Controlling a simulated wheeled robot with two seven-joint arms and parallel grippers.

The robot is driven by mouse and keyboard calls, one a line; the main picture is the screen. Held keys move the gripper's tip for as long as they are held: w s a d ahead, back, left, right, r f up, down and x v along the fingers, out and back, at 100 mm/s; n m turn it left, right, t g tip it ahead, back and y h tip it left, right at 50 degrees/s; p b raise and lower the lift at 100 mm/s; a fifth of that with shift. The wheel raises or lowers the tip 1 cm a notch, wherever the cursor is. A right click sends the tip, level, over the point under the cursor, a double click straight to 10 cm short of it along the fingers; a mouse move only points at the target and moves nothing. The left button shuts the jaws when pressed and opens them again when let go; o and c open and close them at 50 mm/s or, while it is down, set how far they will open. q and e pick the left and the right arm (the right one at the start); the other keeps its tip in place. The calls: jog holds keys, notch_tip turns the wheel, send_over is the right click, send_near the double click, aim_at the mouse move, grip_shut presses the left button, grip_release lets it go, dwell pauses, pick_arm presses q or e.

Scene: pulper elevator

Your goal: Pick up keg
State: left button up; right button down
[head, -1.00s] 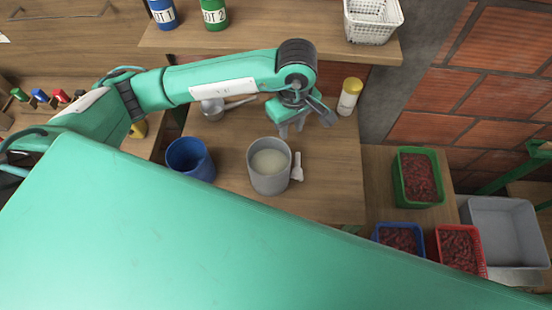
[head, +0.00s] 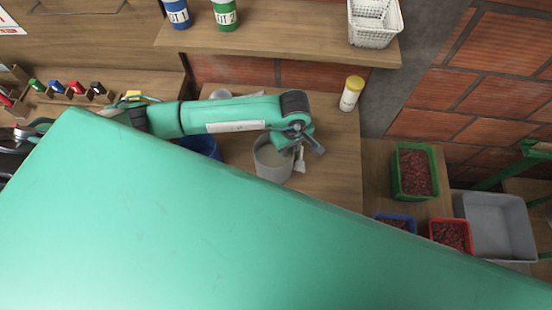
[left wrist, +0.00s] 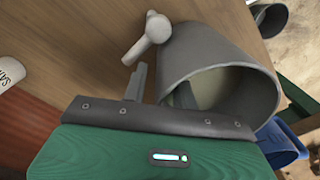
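The keg (head: 272,160) is a grey open-topped vessel with pale contents, standing on the wooden table (head: 335,120). A light grey tap (head: 300,165) sticks out on its right side. My left gripper (head: 302,150) is at the keg's right rim in the head view and hides part of it. In the left wrist view, the left gripper (left wrist: 160,84) is open. One finger is outside the keg (left wrist: 212,48) near the tap (left wrist: 148,35), the other appears inside the mouth, with the wall between them. Contact cannot be told. My right gripper is not in view.
A blue bucket (head: 204,145) stands left of the keg, partly behind my arm. A metal pot (head: 221,94) is behind the arm. A yellow-capped bottle (head: 351,93) stands at the table's right edge. Baskets of red fruit, one green (head: 413,171), stand lower right.

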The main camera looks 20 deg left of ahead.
pick_arm(q)
jog(key=shift+f, duration=0.2)
grip_shut()
jog(key=shift+w+r, duration=0.1)
jog(key=shift+r, duration=0.05)
dwell(1.2)
